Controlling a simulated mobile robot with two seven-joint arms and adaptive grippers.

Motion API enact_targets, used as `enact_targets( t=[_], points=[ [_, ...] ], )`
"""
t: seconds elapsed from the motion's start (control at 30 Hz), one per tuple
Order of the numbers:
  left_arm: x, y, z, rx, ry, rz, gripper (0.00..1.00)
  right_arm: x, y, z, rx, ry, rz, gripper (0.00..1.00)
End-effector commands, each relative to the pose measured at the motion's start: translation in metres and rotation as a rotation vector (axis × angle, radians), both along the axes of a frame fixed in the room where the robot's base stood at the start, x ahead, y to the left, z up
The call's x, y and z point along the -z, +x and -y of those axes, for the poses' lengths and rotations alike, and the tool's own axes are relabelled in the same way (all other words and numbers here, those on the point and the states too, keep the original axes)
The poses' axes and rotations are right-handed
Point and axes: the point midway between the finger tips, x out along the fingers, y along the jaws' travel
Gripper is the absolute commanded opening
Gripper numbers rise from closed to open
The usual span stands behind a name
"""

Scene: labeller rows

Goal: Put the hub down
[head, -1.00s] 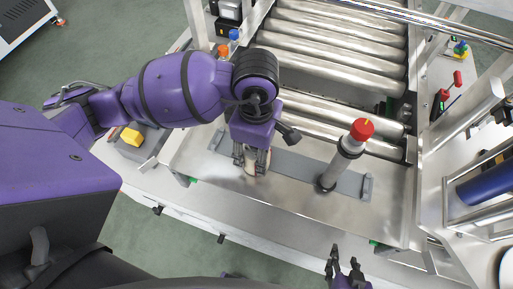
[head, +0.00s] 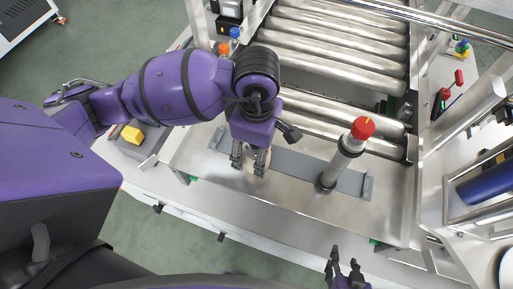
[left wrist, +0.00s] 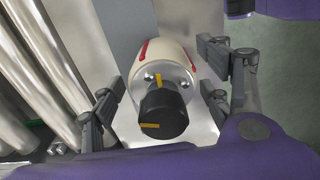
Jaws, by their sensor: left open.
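The hub seems to be the cream cylinder with red stripes and a black end with yellow marks, seen in the left wrist view (left wrist: 165,68). In the head view only a small pale part of it shows between my left fingers. My left gripper (head: 250,164) points down over the left part of the grey plate (head: 292,162). Its fingers stand apart on both sides of the hub, with gaps visible in the left wrist view (left wrist: 160,103). The hub's contact with the surface below is hidden. My right gripper (head: 345,264) is open and empty at the bottom edge.
A metal post with a red cap (head: 362,128) stands on the plate's right part. Conveyor rollers (head: 335,65) lie behind. The steel deck in front of the plate is clear.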

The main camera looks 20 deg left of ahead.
Motion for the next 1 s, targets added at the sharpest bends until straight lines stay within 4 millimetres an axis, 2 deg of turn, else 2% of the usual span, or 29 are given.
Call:
enact_targets(
  t=[0.3, 0.5, 0.7, 1.0],
  points=[
    [-0.069, 0.003, 0.001, 0.002, -0.001, 0.012, 0.71, -0.003, 0.001, -0.003, -0.008, 0.003, 0.002, 0.40],
    [-0.105, 0.002, 0.001, 0.001, -0.002, 0.010, 0.71, -0.003, 0.000, -0.005, -0.007, 0.006, -0.003, 0.40],
    [-0.120, 0.001, 0.000, 0.001, -0.001, 0.007, 0.71, -0.003, -0.002, -0.006, -0.001, 0.011, -0.005, 0.40],
    [-0.121, 0.001, 0.000, 0.001, -0.001, 0.006, 0.71, -0.004, 0.000, -0.007, 0.004, 0.014, -0.002, 0.40]
  ],
)
